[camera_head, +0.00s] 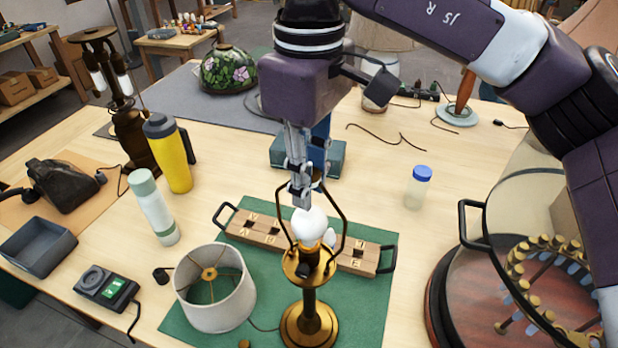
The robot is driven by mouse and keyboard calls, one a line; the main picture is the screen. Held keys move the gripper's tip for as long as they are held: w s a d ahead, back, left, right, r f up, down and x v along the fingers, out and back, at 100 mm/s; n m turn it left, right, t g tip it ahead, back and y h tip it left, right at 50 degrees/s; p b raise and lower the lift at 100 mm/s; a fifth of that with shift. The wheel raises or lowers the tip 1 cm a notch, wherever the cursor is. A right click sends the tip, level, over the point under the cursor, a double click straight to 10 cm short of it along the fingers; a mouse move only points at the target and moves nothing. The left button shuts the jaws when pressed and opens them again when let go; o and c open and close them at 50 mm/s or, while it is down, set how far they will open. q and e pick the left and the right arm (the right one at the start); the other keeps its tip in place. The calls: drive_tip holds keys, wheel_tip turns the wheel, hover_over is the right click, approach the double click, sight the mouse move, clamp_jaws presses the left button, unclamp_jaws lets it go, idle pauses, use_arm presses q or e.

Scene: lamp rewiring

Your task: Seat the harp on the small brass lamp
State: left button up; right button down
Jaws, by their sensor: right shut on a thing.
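The small brass lamp (309,305) stands upright on the green mat, with a white bulb (309,224) on top. The harp (344,217), a brass wire loop, is around the bulb, its sides bowed out left and right. My right gripper (302,194) reaches down from above, shut on the top of the harp. The fingers hide the harp's top. The harp's lower ends are close to the brass fitting under the bulb; I cannot tell whether they sit in it. My left gripper is not in view.
A white drum shade (225,310) stands left of the lamp. A wooden block tray (258,230) with black handles lies behind the lamp. A green-white bottle (152,208) and a yellow flask (170,160) stand left. A round glass-topped case (455,290) is right. Table is clear around the blue-capped jar (418,188).

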drive_tip(key=shift+f, duration=0.15)
drive_tip(key=c, duration=1.7)
unclamp_jaws()
